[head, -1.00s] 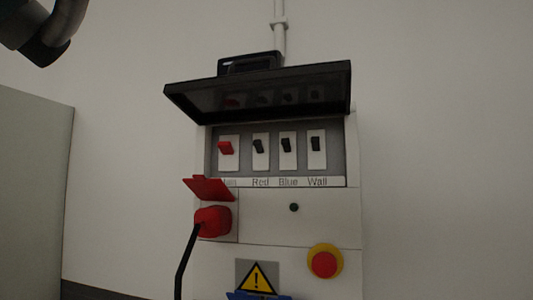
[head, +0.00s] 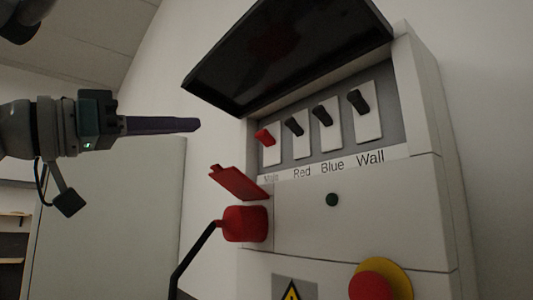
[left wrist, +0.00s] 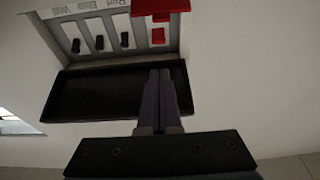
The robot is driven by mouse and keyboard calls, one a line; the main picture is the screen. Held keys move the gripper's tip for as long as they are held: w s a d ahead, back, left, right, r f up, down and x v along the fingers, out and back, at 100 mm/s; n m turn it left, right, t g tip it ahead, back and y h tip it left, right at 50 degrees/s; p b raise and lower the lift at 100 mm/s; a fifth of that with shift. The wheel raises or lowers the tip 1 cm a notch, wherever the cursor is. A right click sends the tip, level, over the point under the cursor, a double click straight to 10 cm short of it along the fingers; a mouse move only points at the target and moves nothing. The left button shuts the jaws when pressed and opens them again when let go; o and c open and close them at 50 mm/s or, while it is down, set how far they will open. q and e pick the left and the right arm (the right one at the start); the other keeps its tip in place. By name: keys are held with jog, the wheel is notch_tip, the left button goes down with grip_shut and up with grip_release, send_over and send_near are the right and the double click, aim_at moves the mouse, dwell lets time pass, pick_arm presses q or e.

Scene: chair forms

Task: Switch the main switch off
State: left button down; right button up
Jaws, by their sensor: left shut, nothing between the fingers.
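The red main switch (head: 264,137) is the leftmost of the row in the grey panel, above the partly hidden label "Main". It also shows in the left wrist view (left wrist: 158,35), where the panel appears upside down. I cannot tell for sure which way it is set. My left gripper (head: 198,125) is shut and empty, its dark fingers pointing right toward the switch, with a gap between them. In the left wrist view its fingertips (left wrist: 160,75) lie over the black lid (left wrist: 95,92), below the red switch. My right gripper is not in view.
The black lid (head: 290,55) is raised over the switches. Black switches Red (head: 294,127), Blue (head: 322,115) and Wall (head: 359,101) stand beside the main one. Below are a raised red flap (head: 239,182), a red plug (head: 243,223) with black cable, and an emergency stop (head: 372,286).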

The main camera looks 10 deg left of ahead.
pick_arm(q)
jog(key=p, duration=0.4)
send_near(274, 128)
jog(key=x, duration=0.4)
jog(key=shift+r+b, duration=0.3)
jog(key=shift+r, duration=0.15)
jog(key=shift+x, duration=0.95)
jog(key=shift+w+d+f+b, duration=0.1)
jog(key=shift+b, duration=0.2)
jog(key=shift+w+d, duration=0.2)
jog(key=shift+w, duration=0.05)
jog(key=shift+f+b, duration=0.2)
jog(key=shift+b, duration=0.15)
